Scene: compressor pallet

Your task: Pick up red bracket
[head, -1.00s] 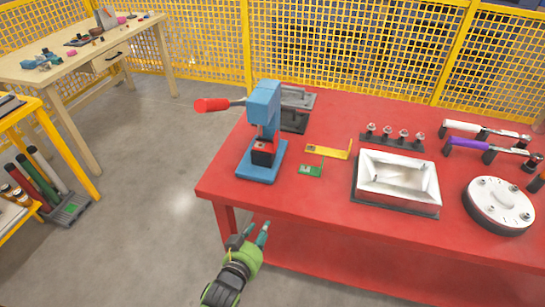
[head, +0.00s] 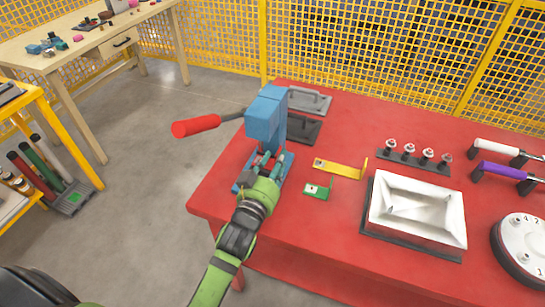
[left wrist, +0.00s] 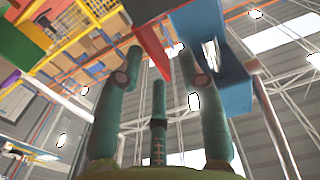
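The blue press (head: 266,118) with its red-tipped lever (head: 196,125) stands at the left of the red table (head: 330,222). My left gripper (head: 268,165) reaches into the press just above its base and hides the bracket's place in the head view. In the left wrist view, the red bracket (left wrist: 151,38) shows between and beyond the fingertips, beside the blue press (left wrist: 212,60). The left gripper (left wrist: 161,62) has its fingers spread apart, with a gap to the bracket's sides. Contact is hard to tell. My right gripper is not in view.
A yellow bracket (head: 338,168) and a green bracket (head: 317,191) lie right of the press. A white bin (head: 420,236) and a bolt rack (head: 413,162) are farther right. Grey plates (head: 309,101) lie behind the press. Yellow mesh fencing (head: 370,50) stands behind the table.

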